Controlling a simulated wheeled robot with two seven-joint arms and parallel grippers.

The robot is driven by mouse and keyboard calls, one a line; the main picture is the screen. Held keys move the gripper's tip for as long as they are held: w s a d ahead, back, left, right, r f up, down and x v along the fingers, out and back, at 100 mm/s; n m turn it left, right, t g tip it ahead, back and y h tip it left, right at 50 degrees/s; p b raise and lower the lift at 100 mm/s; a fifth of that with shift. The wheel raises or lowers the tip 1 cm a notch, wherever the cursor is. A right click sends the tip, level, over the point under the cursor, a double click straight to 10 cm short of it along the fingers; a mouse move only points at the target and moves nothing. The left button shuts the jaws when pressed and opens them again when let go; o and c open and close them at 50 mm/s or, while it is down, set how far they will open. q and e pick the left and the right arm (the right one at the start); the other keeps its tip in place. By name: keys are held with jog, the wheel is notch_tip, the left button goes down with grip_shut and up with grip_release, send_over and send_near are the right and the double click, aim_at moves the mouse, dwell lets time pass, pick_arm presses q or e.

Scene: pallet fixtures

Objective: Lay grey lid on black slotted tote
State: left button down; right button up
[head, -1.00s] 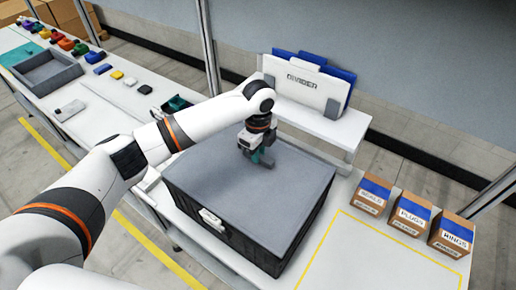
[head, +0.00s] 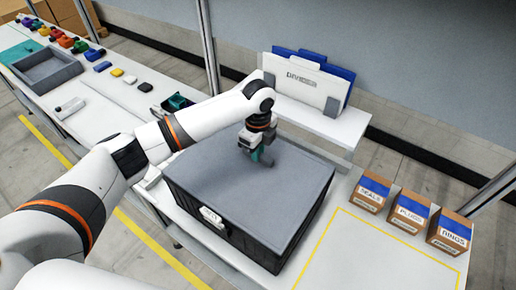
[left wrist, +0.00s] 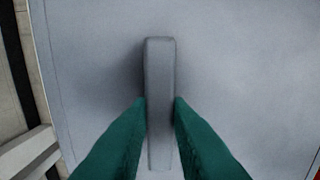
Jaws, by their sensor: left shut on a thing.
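The grey lid (head: 240,203) lies flat over the top of the black slotted tote (head: 278,252), and its edges look lined up with the tote's rim in the head view. My left gripper (head: 262,158) is at the far part of the lid. In the left wrist view its green fingers (left wrist: 160,115) are shut on the lid's raised grey handle (left wrist: 159,75). Whether the lid's far edge touches the rim is hidden by my arm and gripper. My right gripper is not in view.
Three brown boxes (head: 411,212) stand at the right, behind a yellow-outlined clear area (head: 375,258). A rack with white and blue panels (head: 303,82) stands behind the tote. A grey tray (head: 47,70) and several small coloured parts are at the far left.

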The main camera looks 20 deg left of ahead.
pick_arm(q)
jog(key=shift+p, duration=0.5)
dwell(0.6)
jog(key=shift+f, duration=0.75)
dwell(0.7)
jog(key=c, duration=1.3)
grip_release()
jog(key=shift+s, duration=0.1)
jog(key=shift+o, duration=0.2)
jog(key=shift+r+b, duration=0.45)
jog(key=shift+b, duration=0.1)
notch_tip(320, 180, up, 11)
jog(key=b, duration=0.3)
jog(key=shift+b, duration=0.35)
